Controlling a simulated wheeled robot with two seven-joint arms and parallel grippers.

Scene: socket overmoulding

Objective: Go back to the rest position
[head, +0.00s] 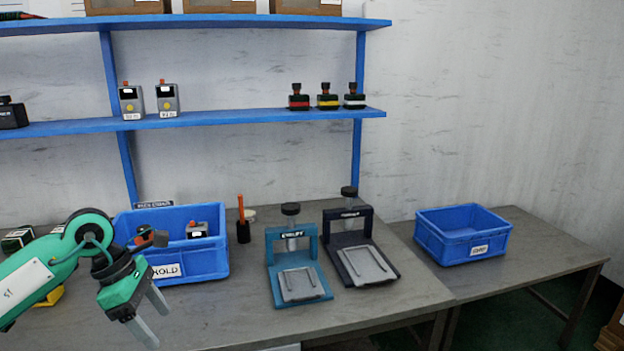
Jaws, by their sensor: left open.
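My left gripper (149,316) comes in from the left on its green and black arm. Its two grey fingers point down and are apart, with nothing between them. It hangs in front of the blue bin labelled HOLD (208,264), over the grey workbench (230,318). The bin holds a small grey and red device (197,229) and another item partly hidden by my arm. My right gripper does not show.
A teal press (298,262) and a dark press (359,250) stand at the bench's middle and right. An empty-looking blue bin (463,240) sits on the right-hand table (520,250). Blue shelves (240,119) hold devices and stampers. The bench front is clear.

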